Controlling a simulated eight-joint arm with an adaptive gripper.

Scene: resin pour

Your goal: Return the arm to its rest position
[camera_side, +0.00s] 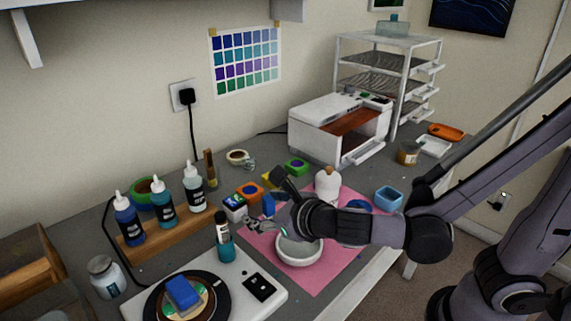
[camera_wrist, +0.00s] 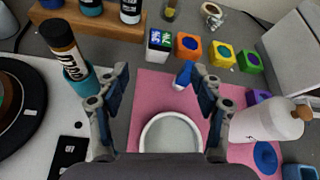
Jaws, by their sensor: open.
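My gripper (camera_side: 262,226) is open and empty above the pink mat (camera_side: 333,262) in the side view. In the wrist view its two fingers (camera_wrist: 160,86) stand wide apart, with a white bowl (camera_wrist: 170,133) below and between them. The bowl (camera_side: 298,251) also shows in the side view, on the mat beneath my wrist, partly hidden by it. A dark-capped bottle with teal contents (camera_side: 225,240) stands to the left of my gripper, apart from it in the side view. A small blue item (camera_wrist: 183,76) lies at the mat's far edge.
A white bottle (camera_wrist: 266,122) stands on the mat's right. Several coloured cubes (camera_wrist: 188,46) line the back. A white turntable unit (camera_side: 262,284) is at left, a wooden rack of dropper bottles (camera_side: 170,230) behind it. A white machine (camera_side: 335,128) stands at the back right.

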